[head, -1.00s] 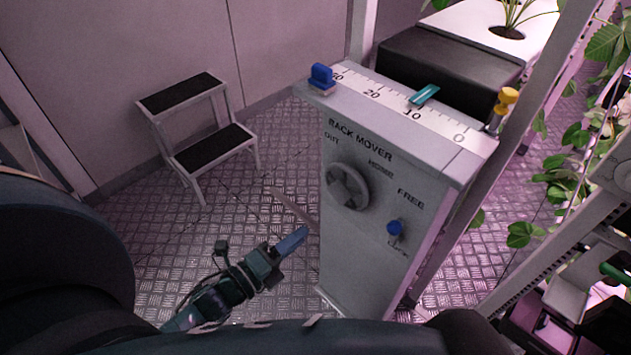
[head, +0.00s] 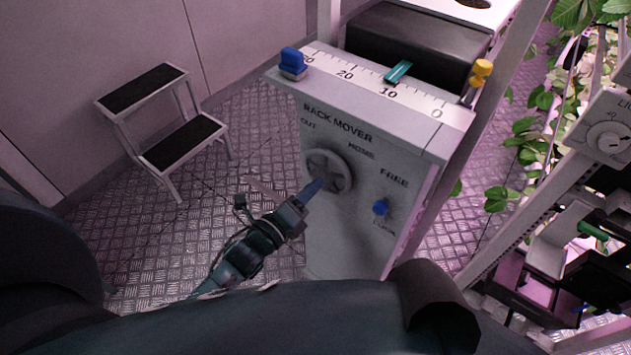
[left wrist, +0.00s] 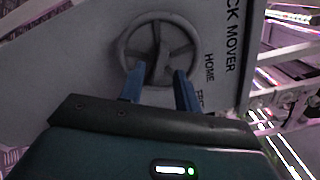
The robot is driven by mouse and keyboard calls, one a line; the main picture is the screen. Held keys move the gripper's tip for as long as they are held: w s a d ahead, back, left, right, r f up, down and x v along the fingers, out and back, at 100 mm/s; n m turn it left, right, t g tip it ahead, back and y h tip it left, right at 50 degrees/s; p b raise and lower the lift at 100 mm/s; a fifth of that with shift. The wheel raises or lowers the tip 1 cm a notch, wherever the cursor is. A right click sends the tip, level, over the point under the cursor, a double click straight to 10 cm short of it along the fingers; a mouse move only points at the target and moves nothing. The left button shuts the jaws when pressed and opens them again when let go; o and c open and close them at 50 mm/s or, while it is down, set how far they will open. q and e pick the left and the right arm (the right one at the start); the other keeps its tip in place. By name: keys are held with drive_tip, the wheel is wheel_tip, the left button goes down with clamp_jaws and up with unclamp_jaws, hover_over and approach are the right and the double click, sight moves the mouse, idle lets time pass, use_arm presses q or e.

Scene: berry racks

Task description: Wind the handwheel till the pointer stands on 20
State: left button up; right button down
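The grey handwheel (head: 345,165) is on the front of the rack mover cabinet (head: 340,235), and it also shows in the left wrist view (left wrist: 130,38). The teal pointer (head: 399,71) stands by the 10 mark on the top scale (head: 419,99), slightly toward the 20 side. My left gripper (head: 318,187) is at the wheel's lower edge. In the left wrist view its two blue fingers (left wrist: 159,80) are apart, at the wheel's near rim. I cannot tell whether they touch it. My right gripper is not in view.
A blue lever (head: 381,208) sits between the FREE and LOCK labels. A step stool (head: 183,140) is at left, with open floor between. Plants (head: 535,130) and racks crowd the right.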

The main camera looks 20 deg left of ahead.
sight(326, 174)
use_arm(q)
drive_tip(key=shift+x, duration=1.3)
drive_tip(key=shift+c, duration=0.4)
clamp_jaws()
